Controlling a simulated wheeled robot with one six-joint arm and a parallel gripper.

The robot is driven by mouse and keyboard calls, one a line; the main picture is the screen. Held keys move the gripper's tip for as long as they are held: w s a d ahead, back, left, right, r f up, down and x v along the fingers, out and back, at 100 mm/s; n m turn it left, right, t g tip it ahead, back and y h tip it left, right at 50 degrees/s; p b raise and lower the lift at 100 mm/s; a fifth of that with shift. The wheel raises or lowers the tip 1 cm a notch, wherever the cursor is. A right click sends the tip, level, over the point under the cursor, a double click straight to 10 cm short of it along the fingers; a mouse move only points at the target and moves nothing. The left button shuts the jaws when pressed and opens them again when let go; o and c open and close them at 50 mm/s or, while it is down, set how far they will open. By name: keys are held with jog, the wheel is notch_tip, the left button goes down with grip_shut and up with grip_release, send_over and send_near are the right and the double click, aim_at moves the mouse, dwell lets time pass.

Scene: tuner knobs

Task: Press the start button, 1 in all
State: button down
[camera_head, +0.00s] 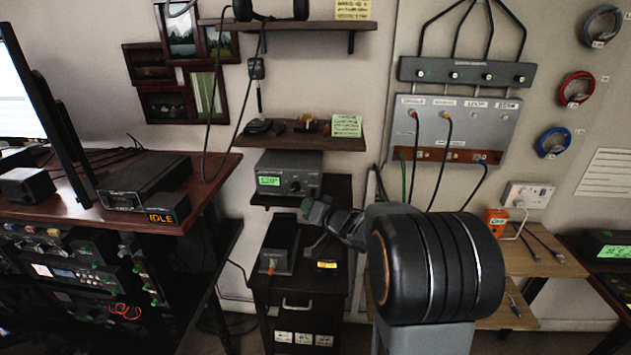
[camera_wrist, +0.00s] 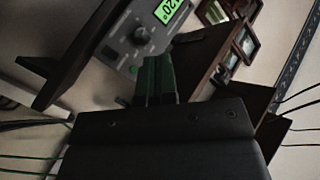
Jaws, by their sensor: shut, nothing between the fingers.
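A grey tuner box (camera_head: 288,178) with a lit green display (camera_head: 269,181) and a dark round knob (camera_head: 296,187) sits on a small dark shelf. No label that I can read marks a start button. My gripper (camera_head: 310,206) is just below and in front of the box's right side in the head view. Its dark fingers (camera_wrist: 155,78) are shut and empty, near the panel; contact cannot be told.
A black box (camera_head: 280,244) stands on the cabinet below. An orange IDLE display (camera_head: 161,217) is on the left desk. A shelf (camera_head: 300,136) with small items hangs above the tuner. A cabled wall panel (camera_head: 454,130) is to the right.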

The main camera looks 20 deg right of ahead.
aim_at(313, 180)
jog(key=shift+w, duration=0.1)
jog(key=shift+w+d+p, duration=0.3)
jog(key=shift+w+d, duration=0.4)
jog(key=shift+w, duration=0.55)
jog(key=shift+w+d+p, duration=0.25)
jog(key=shift+w+d, duration=0.5)
jog(key=shift+w, duration=0.45)
jog(key=shift+w+d+p, duration=0.3)
jog(key=shift+w+d, duration=0.4)
jog(key=shift+w, duration=0.55)
jog(key=shift+w, duration=0.15)
jog(key=shift+w+d+p, duration=0.2)
jog(key=shift+w+p, duration=0.15)
jog(key=shift+p, duration=0.2)
jog(key=shift+w+d+p, duration=0.2)
jog(key=shift+w+p, duration=0.1)
jog(key=shift+p, duration=0.05)
jog(key=shift+s, duration=0.1)
jog(key=shift+s+a, duration=0.4)
jog(key=shift+s, duration=0.15)
